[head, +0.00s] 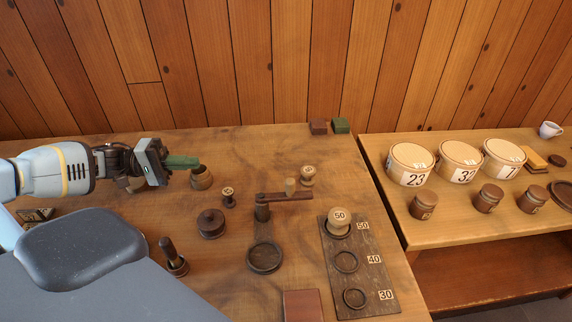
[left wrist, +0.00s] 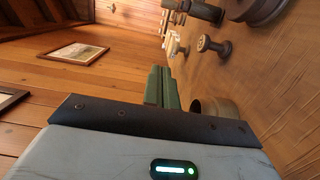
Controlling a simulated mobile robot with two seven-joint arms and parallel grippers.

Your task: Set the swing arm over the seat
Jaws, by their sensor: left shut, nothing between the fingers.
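The swing arm (head: 288,196) is a dark wooden bar on a post, with a light upright peg on it. In the head view it points right from the post. The seat (head: 265,258) is a dark round ring in front of the post, and the bar is not over it. My left gripper (head: 194,161) is shut and empty, its green fingers well left of the swing arm, close to a small brown cup (head: 202,178). The fingers also show in the left wrist view (left wrist: 161,88). My right gripper is not in view.
A spool marked 50 (head: 340,220) stands on the dark numbered board (head: 377,268) at right. A small spool (head: 228,197), a dark round pot (head: 211,223) and an upright handle (head: 171,255) stand left of the post. A light spool (head: 308,175) stands behind the bar.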

